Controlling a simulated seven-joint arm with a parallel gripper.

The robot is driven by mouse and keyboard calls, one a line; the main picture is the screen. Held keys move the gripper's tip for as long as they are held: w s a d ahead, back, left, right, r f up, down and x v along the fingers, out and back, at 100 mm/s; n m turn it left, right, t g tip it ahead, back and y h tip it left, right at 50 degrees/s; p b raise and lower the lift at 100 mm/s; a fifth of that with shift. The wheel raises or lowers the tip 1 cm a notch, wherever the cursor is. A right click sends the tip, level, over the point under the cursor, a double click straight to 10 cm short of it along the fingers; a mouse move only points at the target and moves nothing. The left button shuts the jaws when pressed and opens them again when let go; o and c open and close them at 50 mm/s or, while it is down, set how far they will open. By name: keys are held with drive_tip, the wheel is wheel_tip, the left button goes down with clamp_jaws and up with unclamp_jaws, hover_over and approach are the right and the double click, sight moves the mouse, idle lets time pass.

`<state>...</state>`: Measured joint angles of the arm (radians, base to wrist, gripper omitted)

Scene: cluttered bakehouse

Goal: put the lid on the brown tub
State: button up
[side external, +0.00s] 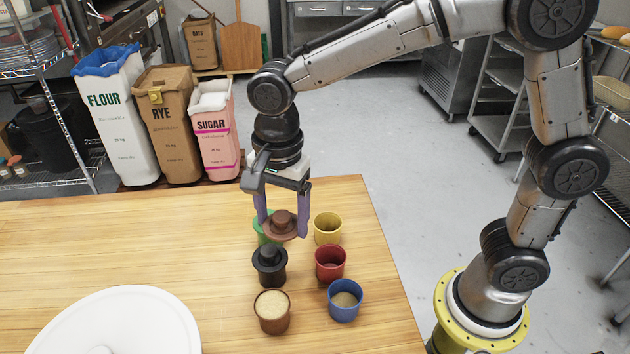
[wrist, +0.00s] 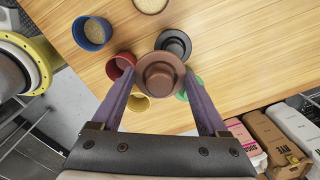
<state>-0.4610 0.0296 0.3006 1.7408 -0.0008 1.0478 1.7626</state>
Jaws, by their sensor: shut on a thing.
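My gripper (side external: 283,230) is shut on a brown lid (side external: 284,222) with a round knob, holding it level above the table near the far tubs. In the wrist view the lid (wrist: 160,76) sits between the fingertips. The brown tub (side external: 273,318) stands upright and uncovered at the near end of the left row, filled with pale grainy stuff. It is toward the camera from the lid, past the black tub; its top shows at the upper edge of the wrist view (wrist: 151,10).
A black lidded tub (side external: 269,268) stands between. A green tub (side external: 262,229) is partly hidden behind the lid. Yellow (side external: 327,231), red (side external: 330,265) and blue (side external: 344,306) open tubs form the right row. A large white round thing (side external: 110,325) lies front left; the left table is clear.

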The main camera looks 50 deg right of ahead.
drive_tip(key=s+a+f+n, duration=0.3)
drive_tip(key=s+a+f, duration=0.1)
drive_tip(key=a, duration=0.4)
drive_tip(key=shift+s+a+f, duration=0.25)
drive_tip(key=shift+s+f, duration=0.05)
drive_tip(key=shift+f, duration=0.55)
drive_tip(key=shift+f, duration=1.1)
idle(1.2)
drive_tip(key=o, duration=1.2)
drive_tip(key=shift+r, duration=4.05)
